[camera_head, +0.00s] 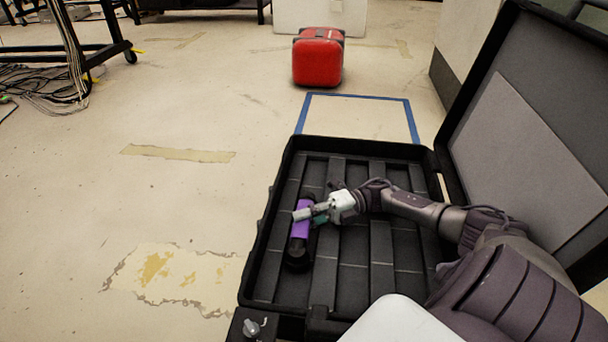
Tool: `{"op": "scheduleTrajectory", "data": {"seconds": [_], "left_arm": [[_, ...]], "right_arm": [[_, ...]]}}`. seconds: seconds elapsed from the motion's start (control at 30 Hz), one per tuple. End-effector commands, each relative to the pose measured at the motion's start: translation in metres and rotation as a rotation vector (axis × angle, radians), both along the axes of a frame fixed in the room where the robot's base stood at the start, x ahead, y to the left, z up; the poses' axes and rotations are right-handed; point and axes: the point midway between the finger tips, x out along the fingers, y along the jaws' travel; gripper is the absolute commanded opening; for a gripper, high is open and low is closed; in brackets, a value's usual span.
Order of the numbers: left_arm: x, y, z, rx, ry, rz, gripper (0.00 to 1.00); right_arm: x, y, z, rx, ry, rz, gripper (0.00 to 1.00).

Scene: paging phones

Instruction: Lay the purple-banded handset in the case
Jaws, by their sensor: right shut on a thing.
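The purple-banded handset (301,225) is a dark handset with a purple band around its middle. It is over the left part of the open black case (264,235), lengthwise to the case's long side. I cannot tell whether it touches the case floor. My right gripper (308,213) reaches in from the right and is shut on the handset at its purple band. The fingers hide part of the band. My left gripper is not in view.
The case lid (525,150) stands open on the right. The case floor has several dark compartments, with no other handset visible in them. A red box (318,57) stands on the floor beyond a blue-taped square (358,97). Cables (50,88) lie at the far left.

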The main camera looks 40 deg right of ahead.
Motion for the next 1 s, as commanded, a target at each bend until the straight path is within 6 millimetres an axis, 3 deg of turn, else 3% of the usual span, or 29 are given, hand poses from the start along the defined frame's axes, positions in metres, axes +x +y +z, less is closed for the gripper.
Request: {"op": "scheduleTrajectory", "data": {"seconds": [0.3,0.33,0.47,0.77,0.9,1.0], "left_arm": [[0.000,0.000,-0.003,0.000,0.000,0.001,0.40],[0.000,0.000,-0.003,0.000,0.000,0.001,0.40],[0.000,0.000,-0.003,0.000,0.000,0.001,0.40],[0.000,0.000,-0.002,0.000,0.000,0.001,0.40],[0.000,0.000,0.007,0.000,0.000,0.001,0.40],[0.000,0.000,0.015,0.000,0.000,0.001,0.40]], "right_arm": [[0.000,0.000,-0.006,0.001,-0.003,0.000,0.00],[0.000,0.000,-0.007,0.000,0.000,0.000,0.30],[0.000,0.000,-0.007,0.000,0.000,0.000,0.50],[0.000,0.000,-0.005,-0.001,0.000,0.000,0.50],[0.000,-0.001,0.010,-0.002,0.000,0.000,0.50],[-0.006,-0.020,0.010,-0.003,0.002,-0.006,0.50]]}}
